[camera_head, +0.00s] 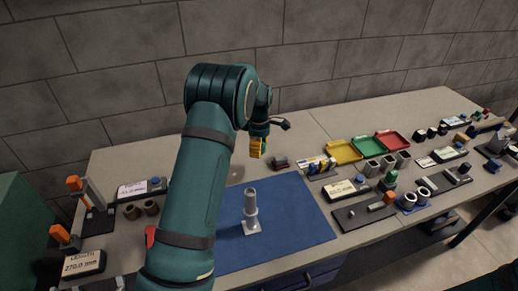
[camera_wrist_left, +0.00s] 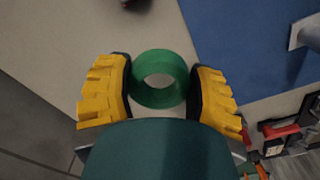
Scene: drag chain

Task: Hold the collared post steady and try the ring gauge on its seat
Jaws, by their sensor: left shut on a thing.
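The pale grey collared post (camera_head: 251,211) stands upright on its square foot on the blue mat (camera_head: 295,205), with no gripper on it. My left gripper (camera_head: 257,148) is above the bench, behind the post and past the mat's far edge. In the left wrist view, its yellow fingers (camera_wrist_left: 165,92) are shut on a green ring (camera_wrist_left: 160,99), the ring gauge, one finger on each side. The ring's open hole shows bare bench through it. In the head view the ring cannot be made out. My right gripper is not in view.
Yellow (camera_head: 343,152), green (camera_head: 368,144) and red (camera_head: 393,141) trays lie right of the mat. Several grey cylinders, blocks and label stands crowd the bench's right side. Orange-topped fixtures (camera_head: 74,184) stand at the left. The mat around the post is clear.

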